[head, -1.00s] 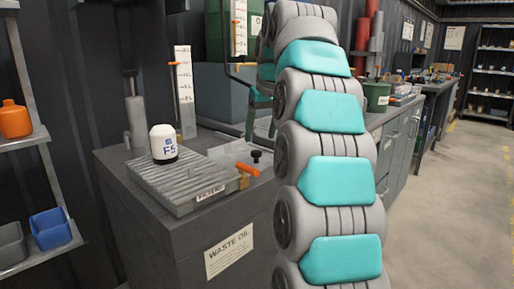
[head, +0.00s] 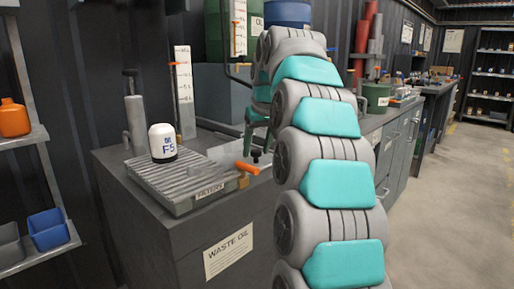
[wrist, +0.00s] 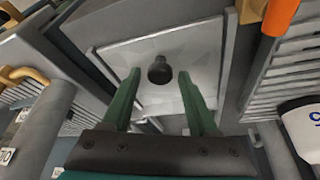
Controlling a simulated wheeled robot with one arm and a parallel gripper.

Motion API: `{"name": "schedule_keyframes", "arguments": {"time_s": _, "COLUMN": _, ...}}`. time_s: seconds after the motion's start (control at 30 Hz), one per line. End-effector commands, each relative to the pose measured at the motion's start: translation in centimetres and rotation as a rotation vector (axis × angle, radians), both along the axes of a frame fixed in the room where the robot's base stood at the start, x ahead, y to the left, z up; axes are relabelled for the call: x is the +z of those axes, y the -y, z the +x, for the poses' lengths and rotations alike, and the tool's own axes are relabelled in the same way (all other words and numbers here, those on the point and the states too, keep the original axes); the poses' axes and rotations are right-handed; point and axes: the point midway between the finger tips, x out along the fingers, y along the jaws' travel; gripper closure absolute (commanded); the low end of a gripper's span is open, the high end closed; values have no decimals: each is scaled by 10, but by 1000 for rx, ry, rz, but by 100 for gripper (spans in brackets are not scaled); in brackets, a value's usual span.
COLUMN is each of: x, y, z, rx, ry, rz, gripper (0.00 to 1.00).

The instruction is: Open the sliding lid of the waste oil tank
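The waste oil tank (head: 190,235) is a dark grey cabinet with a "WASTE OIL" label. Its lid (head: 228,152) is a light grey plate on top, behind the ribbed filter rack. The lid carries a black knob, which shows clearly in the wrist view (wrist: 160,70); the lid plate fills the middle there (wrist: 200,65). My gripper (wrist: 159,77) is open, with one green finger on each side of the knob and gaps on both sides. Whether the fingertips reach down to knob height is hard to tell. In the head view my arm hides part of the gripper.
A ribbed rack (head: 172,185) labelled "FILTERS" holds a white F5 filter (head: 163,143). An orange handle (head: 247,168) sticks out beside the lid. A grey cylinder (head: 136,122) and a gauge board (head: 185,92) stand behind. A shelf with an orange bottle (head: 14,118) is at left.

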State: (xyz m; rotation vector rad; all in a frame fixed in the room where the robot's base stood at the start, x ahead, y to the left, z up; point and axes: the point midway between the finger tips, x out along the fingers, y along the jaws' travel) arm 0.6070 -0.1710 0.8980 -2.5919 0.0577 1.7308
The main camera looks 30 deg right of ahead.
Motion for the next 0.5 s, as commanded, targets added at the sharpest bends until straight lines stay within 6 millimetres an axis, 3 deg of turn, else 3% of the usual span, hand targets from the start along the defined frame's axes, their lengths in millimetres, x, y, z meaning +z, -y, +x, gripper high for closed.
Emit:
{"name": "schedule_keyframes", "arguments": {"time_s": 0.07, "x": 0, "y": 0, "z": 0, "rx": 0, "ry": 0, "rz": 0, "gripper": 51}}
{"name": "schedule_keyframes", "arguments": {"time_s": 0.5, "x": 0, "y": 0, "z": 0, "rx": 0, "ry": 0, "rz": 0, "gripper": 100}}
